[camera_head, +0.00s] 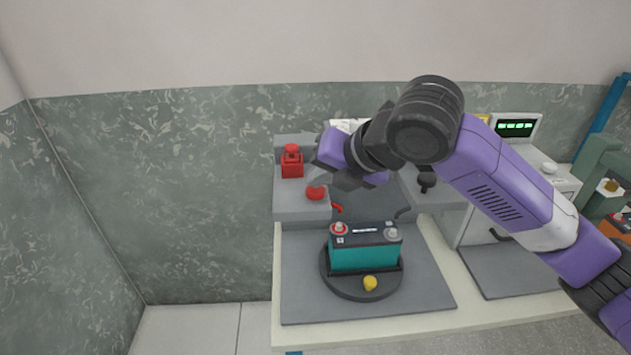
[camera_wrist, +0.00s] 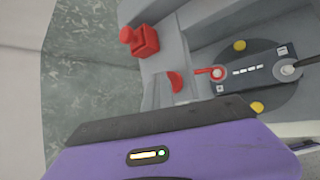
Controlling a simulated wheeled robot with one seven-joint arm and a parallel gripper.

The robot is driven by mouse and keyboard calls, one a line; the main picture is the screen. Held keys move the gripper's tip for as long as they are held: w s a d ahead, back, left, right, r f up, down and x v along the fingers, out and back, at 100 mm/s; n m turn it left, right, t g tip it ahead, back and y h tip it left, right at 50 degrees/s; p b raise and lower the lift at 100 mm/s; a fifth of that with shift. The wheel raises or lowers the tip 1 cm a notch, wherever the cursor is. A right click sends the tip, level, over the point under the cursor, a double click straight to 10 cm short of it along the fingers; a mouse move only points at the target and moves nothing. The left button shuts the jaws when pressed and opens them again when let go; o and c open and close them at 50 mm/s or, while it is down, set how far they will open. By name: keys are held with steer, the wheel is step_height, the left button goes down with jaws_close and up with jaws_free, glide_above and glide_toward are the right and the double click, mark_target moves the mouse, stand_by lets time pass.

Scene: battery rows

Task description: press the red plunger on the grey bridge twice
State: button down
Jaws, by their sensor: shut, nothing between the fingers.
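A red block with a round knob on top (camera_head: 292,163) stands on the left part of the grey bridge (camera_head: 290,206), and looks like the plunger. The wrist view shows it at upper left (camera_wrist: 144,42), with bare bridge around it. A lower, rounded red piece (camera_head: 316,192) sits in front of it, also seen in the wrist view (camera_wrist: 175,82). My gripper (camera_head: 346,182) is shut and empty, to the right of the red block and apart from it in the picture. My arm hides the middle of the bridge. In the wrist view my gripper's purple body fills the bottom.
A teal battery (camera_head: 363,258) stands on a dark round turntable (camera_head: 335,284) on a grey mat (camera_head: 300,290), below the bridge. A red lead (camera_head: 337,208) reaches towards it. A black knob (camera_head: 427,180) is at the right. A device with a green display (camera_head: 515,128) stands farther right.

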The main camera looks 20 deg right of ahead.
mark_target(319, 191)
steer(key=shift+r+p, duration=1.05)
steer(key=shift+r, duration=0.35)
step_height(319, 191, up, 5)
steer(key=p, duration=0.3)
stand_by(2.2)
step_height(319, 191, up, 4)
steer(key=shift+f, duration=0.1)
stand_by(0.4)
